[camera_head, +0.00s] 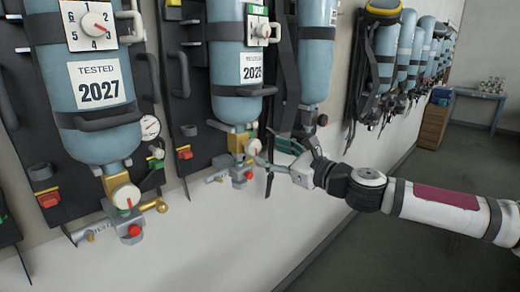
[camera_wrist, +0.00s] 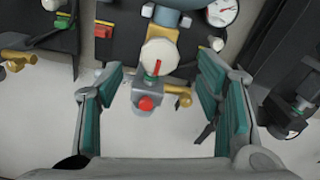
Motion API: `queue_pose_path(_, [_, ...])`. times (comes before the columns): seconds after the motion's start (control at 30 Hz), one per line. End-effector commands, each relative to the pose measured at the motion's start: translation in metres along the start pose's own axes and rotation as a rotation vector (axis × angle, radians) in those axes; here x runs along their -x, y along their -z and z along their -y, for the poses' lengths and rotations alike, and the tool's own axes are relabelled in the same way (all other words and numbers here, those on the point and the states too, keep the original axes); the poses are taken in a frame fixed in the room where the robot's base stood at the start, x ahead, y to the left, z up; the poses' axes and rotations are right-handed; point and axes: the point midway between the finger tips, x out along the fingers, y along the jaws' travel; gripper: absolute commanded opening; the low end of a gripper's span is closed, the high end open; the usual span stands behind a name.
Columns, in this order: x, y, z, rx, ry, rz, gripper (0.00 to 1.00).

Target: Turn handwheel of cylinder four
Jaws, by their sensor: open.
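Blue cylinders hang valve-down in a row on the wall. The cylinder tagged 2025 (camera_head: 235,60) has a pale round handwheel (camera_head: 253,146) with a red mark at its lower end. My gripper (camera_head: 266,149) is open just to the right of this handwheel. In the wrist view, a white handwheel (camera_wrist: 158,57) with a red line shows between the spread teal fingers of my gripper (camera_wrist: 158,68), around its near side. I cannot tell whether they touch it. The cylinder tagged 2027 (camera_head: 95,60) at left has a similar handwheel (camera_head: 123,196). I cannot read which is cylinder four.
A red knob (camera_wrist: 146,103) and a brass outlet (camera_wrist: 178,93) sit close below the handwheel. A pressure gauge (camera_wrist: 222,12) is at upper right. Black backplates and straps flank the cylinder. A wooden cabinet (camera_head: 433,127) and blue table (camera_head: 480,95) stand far right; the floor between is clear.

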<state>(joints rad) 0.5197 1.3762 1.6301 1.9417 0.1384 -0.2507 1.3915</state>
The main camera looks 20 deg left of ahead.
Motion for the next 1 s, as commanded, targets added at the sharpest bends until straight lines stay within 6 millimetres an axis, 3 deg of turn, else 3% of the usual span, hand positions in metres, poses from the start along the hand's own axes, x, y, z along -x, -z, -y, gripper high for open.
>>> queue_pose_path(0.1, [0.024, 0.001, 0.001, 0.000, 0.002, -0.001, 0.60])
queue_pose_path(0.3, [0.048, 0.000, 0.001, 0.000, 0.000, 0.000, 0.60])
queue_pose_path(0.77, [0.053, 0.001, -0.002, 0.006, -0.005, -0.003, 0.60])
queue_pose_path(0.87, [0.049, 0.006, -0.016, 0.054, -0.041, -0.029, 0.60])
queue_pose_path(1.0, [0.043, 0.030, -0.062, 0.220, -0.168, -0.117, 0.60])
